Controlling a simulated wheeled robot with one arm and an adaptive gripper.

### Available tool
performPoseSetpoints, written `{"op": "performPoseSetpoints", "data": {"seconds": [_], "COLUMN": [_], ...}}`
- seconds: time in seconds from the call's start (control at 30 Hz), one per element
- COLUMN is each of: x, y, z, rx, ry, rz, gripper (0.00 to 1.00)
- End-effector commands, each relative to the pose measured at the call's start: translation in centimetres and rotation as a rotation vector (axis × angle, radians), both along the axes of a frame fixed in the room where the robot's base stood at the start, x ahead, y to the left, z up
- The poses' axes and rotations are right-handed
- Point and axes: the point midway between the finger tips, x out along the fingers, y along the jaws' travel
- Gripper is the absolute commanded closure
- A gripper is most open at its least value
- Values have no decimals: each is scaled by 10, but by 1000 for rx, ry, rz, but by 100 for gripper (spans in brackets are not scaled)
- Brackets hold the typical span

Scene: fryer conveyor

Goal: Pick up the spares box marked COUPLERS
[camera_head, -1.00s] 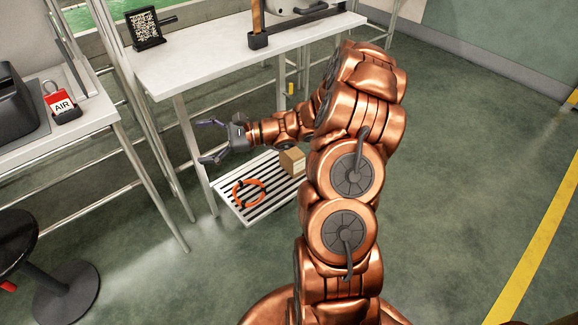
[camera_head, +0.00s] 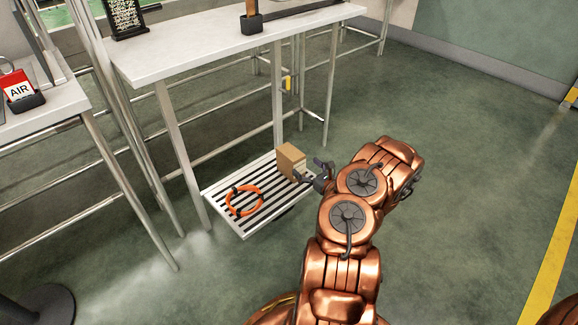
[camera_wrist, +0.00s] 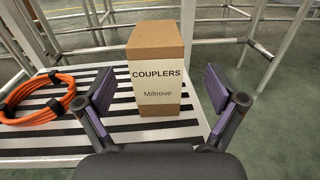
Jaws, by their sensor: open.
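The spares box marked COUPLERS (camera_wrist: 158,97) is a brown cardboard box with a white label that also reads Miltrove. It stands upright on a low slatted shelf and also shows in the head view (camera_head: 289,161). My gripper (camera_wrist: 160,92) is open, with its two purple-padded fingers apart on the left and right of the box's near face. The box appears ahead of the fingers, and I see no contact. In the head view my gripper (camera_head: 314,170) is at the right side of the box, low over the shelf's right end.
The slatted shelf (camera_head: 253,225) sits low beneath a white table (camera_head: 190,58). A coiled orange hose (camera_head: 243,200) lies on it, left of the box. Table legs and rails stand behind and to the left. Green floor to the right is clear.

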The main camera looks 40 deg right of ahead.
Motion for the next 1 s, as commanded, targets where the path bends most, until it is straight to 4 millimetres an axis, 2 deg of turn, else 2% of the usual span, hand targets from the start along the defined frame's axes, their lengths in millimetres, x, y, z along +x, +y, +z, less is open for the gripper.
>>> {"op": "performPoseSetpoints", "data": {"seconds": [0.47, 0.8, 1.0], "x": [36, 72, 80], "y": [0, -3, -4], "z": [3, 5, 8], "rx": [-3, -4, -4], "ry": [-2, -1, -1], "rz": [9, 9, 6], "gripper": [6, 6, 6]}}
